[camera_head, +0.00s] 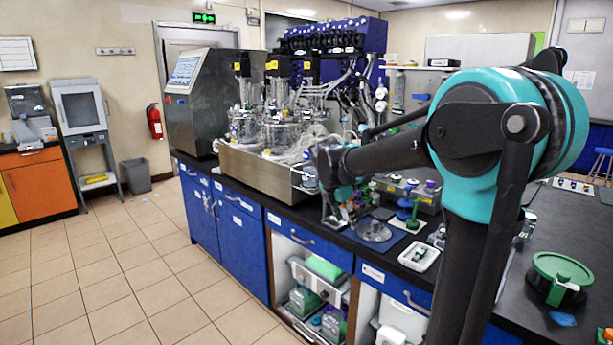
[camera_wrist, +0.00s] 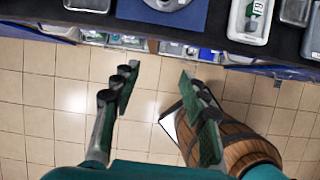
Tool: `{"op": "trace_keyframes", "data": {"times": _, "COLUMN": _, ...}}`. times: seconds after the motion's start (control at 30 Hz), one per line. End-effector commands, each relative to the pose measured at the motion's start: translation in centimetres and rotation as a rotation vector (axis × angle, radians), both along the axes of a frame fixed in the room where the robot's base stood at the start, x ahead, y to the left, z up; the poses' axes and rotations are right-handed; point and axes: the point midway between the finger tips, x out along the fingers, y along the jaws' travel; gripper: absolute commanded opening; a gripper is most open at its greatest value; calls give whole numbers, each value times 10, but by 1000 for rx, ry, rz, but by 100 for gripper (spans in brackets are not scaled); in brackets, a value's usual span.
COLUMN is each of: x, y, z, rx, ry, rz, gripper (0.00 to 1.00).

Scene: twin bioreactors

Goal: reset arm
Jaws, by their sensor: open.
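My arm reaches out from the right over the black bench in the head view. My gripper (camera_head: 333,218) hangs downward near the bench's front edge, small and partly lost against the clutter behind it. In the wrist view my gripper (camera_wrist: 160,88) shows two green-padded fingers spread wide apart. Nothing is between them; only tiled floor and the bench's front edge lie beyond.
The black bench (camera_head: 515,259) carries a steel bioreactor unit (camera_head: 265,175), a round glass dish (camera_head: 374,231), a white tray (camera_head: 419,256) and a green-lidded container (camera_head: 561,277). A brown wood-textured object (camera_wrist: 240,150) is near one finger. Tiled floor (camera_head: 130,260) is open at left.

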Motion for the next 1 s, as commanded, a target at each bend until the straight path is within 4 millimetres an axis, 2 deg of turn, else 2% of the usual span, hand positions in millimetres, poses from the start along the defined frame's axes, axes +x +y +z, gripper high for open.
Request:
{"op": "trace_keyframes", "data": {"times": 0.27, "x": -19, "y": -13, "z": -14, "rx": 79, "ry": -47, "rz": -169, "gripper": 44}}
{"op": "trace_keyframes", "data": {"times": 0.57, "x": -58, "y": -33, "z": -43, "rx": 235, "ry": -134, "rz": -509, "gripper": 44}}
{"op": "trace_keyframes", "data": {"times": 0.67, "x": -79, "y": -42, "z": -59, "rx": 316, "ry": -174, "rz": -687, "gripper": 44}}
{"op": "trace_keyframes", "data": {"times": 1.0, "x": -182, "y": -69, "z": -130, "rx": 680, "ry": -317, "rz": -1545, "gripper": 44}}
